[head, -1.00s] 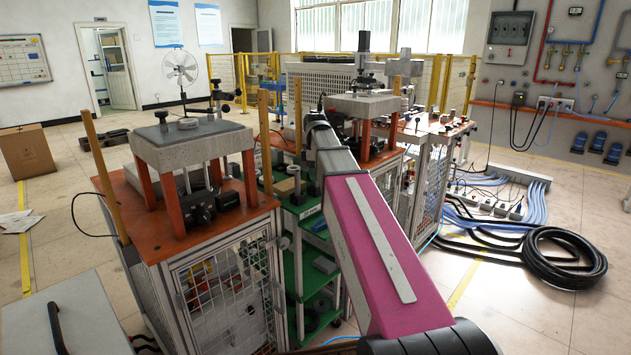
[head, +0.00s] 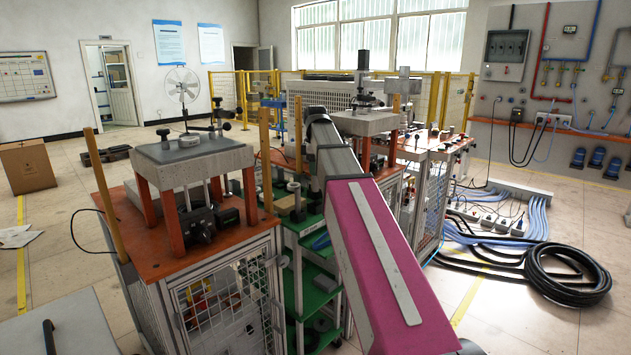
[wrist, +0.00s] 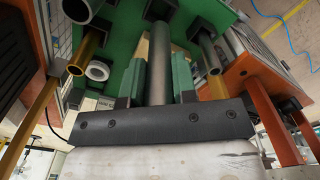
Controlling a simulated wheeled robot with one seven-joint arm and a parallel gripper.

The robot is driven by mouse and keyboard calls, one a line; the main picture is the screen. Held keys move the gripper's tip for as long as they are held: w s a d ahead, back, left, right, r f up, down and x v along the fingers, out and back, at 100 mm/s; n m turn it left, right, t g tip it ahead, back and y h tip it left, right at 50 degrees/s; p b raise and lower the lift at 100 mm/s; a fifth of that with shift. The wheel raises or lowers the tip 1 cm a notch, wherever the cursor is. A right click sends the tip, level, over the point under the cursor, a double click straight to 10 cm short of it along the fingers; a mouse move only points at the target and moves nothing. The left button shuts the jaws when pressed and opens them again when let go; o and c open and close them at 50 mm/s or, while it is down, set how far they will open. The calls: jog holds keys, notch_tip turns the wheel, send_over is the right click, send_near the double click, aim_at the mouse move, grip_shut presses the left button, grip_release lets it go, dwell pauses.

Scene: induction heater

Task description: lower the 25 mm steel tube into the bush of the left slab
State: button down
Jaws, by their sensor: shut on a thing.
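My gripper (wrist: 158,90) shows in the wrist view, its two green-padded fingers shut on a grey steel tube (wrist: 160,62) that stretches away from the palm between them. In the head view my arm hides the gripper and the tube. The left slab (head: 195,160) is a thick grey block with a darker plate on top, standing on orange legs at the left of the head view. I cannot make out its bush. In the wrist view the held tube lies over a green rack shelf (wrist: 120,35), apart from the slab as far as I can tell.
On the shelf in the wrist view are another grey tube (wrist: 208,52), a brass tube (wrist: 86,50) and a white ring (wrist: 97,70). A wooden post (head: 107,200) stands at the left bench. A second slab (head: 365,122) stands behind my arm. Coiled hose (head: 565,275) lies on the floor.

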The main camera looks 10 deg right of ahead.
notch_tip(320, 180, up, 9)
dwell(1.0)
jog(key=shift+r, duration=0.1)
